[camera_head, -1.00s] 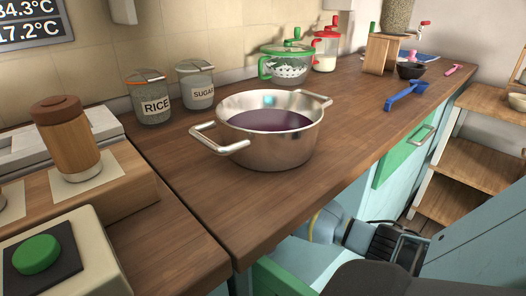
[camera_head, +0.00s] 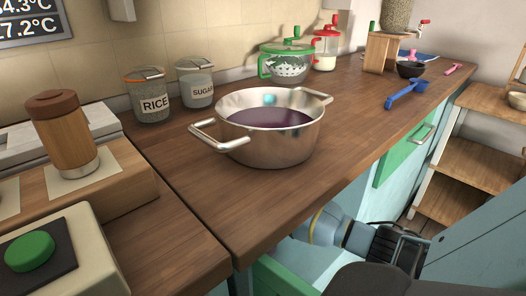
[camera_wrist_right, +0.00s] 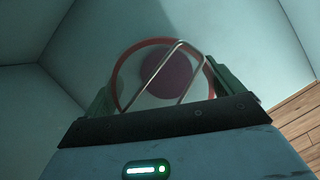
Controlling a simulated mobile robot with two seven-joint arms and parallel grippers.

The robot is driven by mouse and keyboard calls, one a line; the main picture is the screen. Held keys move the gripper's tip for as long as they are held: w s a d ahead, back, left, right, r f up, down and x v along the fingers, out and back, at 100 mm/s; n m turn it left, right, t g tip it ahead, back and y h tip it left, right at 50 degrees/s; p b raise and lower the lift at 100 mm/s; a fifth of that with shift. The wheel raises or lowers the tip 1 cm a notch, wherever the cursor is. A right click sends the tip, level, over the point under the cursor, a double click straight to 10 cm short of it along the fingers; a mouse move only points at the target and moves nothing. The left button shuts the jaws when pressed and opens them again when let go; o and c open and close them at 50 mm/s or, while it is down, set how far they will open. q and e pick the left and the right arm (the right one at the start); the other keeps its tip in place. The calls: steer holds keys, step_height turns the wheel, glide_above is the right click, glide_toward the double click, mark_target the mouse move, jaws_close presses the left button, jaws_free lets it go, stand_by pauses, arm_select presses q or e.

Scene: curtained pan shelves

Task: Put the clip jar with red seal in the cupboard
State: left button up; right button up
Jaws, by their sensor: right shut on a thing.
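The clip jar with red seal (camera_wrist_right: 168,82) fills the middle of the right wrist view, its round red-orange seal and wire clip facing the camera. My right gripper (camera_wrist_right: 160,92) is shut on it, with one green finger at each side. Pale teal walls of the cupboard (camera_wrist_right: 42,105) surround the jar in this view. I cannot tell whether the jar touches a surface. In the head view the open cupboard (camera_head: 313,262) lies below the counter's front edge, where my right arm reaches in. The jar and fingers are hidden there. My left gripper is not in view.
On the wooden counter (camera_head: 210,180) stand a steel pot (camera_head: 270,145) with dark liquid, a rice jar (camera_head: 150,103), a sugar jar (camera_head: 196,90) and a green-handled bowl (camera_head: 287,66). A blue scoop (camera_head: 405,93) lies farther back. Wooden shelves (camera_head: 475,165) stand at the right.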

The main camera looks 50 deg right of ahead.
steer(key=o, duration=1.7)
steer(key=shift+f, duration=0.15)
steer(key=p+v, duration=0.1)
steer(key=v, duration=0.6)
steer(key=shift+w+p, duration=0.1)
steer(key=shift+p, duration=0.3)
steer(key=shift+s+a+r, duration=0.1)
steer(key=shift+s+r, duration=0.1)
steer(key=shift+r, duration=0.3)
